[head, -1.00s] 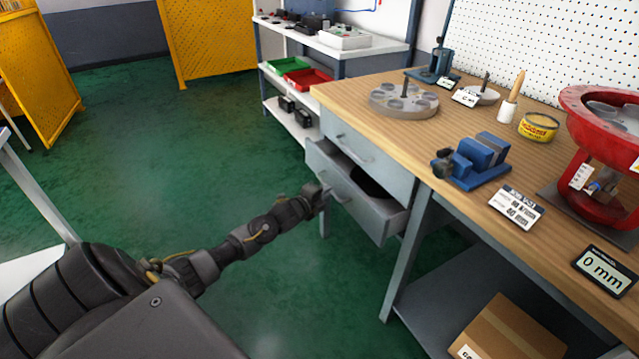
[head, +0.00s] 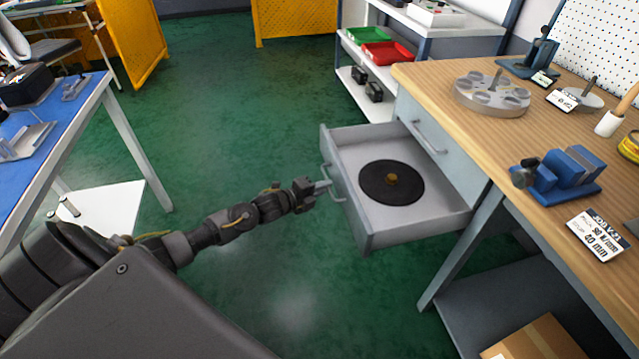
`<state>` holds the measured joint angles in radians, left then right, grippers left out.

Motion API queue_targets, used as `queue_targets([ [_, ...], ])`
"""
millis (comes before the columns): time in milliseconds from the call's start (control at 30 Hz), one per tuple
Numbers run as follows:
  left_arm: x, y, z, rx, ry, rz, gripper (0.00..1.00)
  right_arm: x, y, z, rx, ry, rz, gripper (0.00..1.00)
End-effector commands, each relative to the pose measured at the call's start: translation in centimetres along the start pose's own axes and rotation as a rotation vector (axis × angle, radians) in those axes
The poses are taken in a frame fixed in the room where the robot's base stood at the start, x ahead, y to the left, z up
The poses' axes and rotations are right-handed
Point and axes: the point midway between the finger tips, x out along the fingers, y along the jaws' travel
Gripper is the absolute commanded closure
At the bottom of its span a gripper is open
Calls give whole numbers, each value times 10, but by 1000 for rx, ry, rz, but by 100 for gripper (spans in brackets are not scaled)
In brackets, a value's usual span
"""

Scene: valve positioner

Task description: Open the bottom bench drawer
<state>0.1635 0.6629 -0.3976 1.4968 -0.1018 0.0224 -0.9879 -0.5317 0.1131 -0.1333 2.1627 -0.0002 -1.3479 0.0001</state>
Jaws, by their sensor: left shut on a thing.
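The bottom bench drawer (head: 440,222) stands pulled well out from under the wooden workbench (head: 470,125). A black disc with a brass-coloured centre (head: 391,190) lies inside on the drawer floor. My left gripper (head: 322,185) is at the drawer front and shut on the bar handle (head: 331,182). The fingertips are small in the picture. The upper drawer (head: 424,130) above it is closed. My right gripper is not in view.
A blue vise (head: 560,175) and a grey round plate with recesses (head: 492,94) stand on the bench top. A cardboard box (head: 535,342) sits on the shelf below. A blue-topped table (head: 55,125) stands at left. Green floor between is clear.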

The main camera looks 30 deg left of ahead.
Motion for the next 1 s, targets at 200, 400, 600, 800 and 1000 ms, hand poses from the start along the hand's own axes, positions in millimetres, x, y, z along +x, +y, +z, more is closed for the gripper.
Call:
queue_targets([
  [200,0,-1,-1,4,10,-3,100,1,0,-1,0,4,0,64],
  [400,-1,-1,0,4,10,-3,100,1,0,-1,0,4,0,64],
  [600,-1,-1,0,3,9,-3,82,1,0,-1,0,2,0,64],
  [800,-1,-1,-1,3,10,-2,68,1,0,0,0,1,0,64],
  [1000,-2,0,-2,2,11,-2,68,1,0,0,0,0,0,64],
])
